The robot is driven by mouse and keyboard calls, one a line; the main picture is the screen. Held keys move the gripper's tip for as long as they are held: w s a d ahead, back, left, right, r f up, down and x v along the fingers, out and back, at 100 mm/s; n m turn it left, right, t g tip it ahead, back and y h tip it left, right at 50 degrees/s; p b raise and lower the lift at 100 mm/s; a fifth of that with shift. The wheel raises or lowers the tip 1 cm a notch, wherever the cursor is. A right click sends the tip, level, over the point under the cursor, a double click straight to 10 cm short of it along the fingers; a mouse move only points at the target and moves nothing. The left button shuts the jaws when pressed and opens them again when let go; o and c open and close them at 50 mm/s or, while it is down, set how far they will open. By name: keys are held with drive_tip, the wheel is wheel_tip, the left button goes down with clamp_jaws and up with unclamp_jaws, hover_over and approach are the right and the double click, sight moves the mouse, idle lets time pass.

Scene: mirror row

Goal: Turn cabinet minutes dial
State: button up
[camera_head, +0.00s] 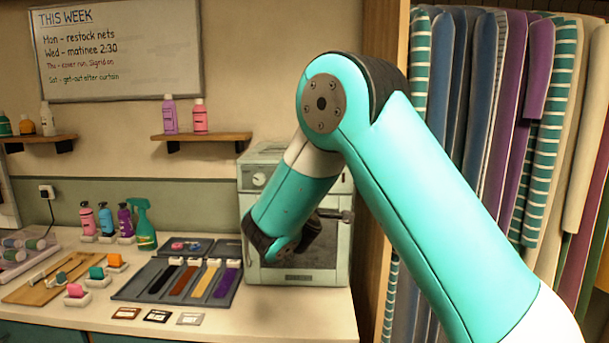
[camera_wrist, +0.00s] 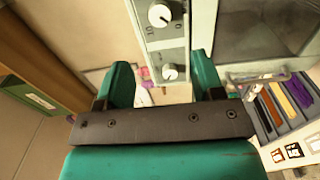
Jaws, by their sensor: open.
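The cabinet (camera_head: 251,212) is a pale box with a dark-windowed door on the bench, partly hidden behind my arm. One round dial (camera_head: 259,179) shows at its upper left in the head view. In the wrist view, the cabinet's pale panel (camera_wrist: 164,43) carries an upper white dial (camera_wrist: 159,14) and a lower white dial (camera_wrist: 169,71). I cannot read which is the minutes dial. My gripper (camera_wrist: 160,76) is open, with its teal fingers apart. The lower dial appears between them in the picture; contact is not visible. My arm hides the fingers in the head view.
A dark tray (camera_head: 130,291) with coloured strips lies left of the cabinet. A green spray bottle (camera_head: 143,226) and small bottles stand further left. Hanging fabrics (camera_head: 480,95) and a wooden post (camera_head: 381,60) are close on the right.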

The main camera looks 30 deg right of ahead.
drive_tip(key=p+x, duration=0.5)
drive_tip(key=x, duration=0.7)
drive_tip(key=shift+c, duration=0.3)
drive_tip(key=c, duration=0.9)
drive_tip(key=shift+o, duration=0.2)
drive_tip(key=shift+d+f, duration=0.1)
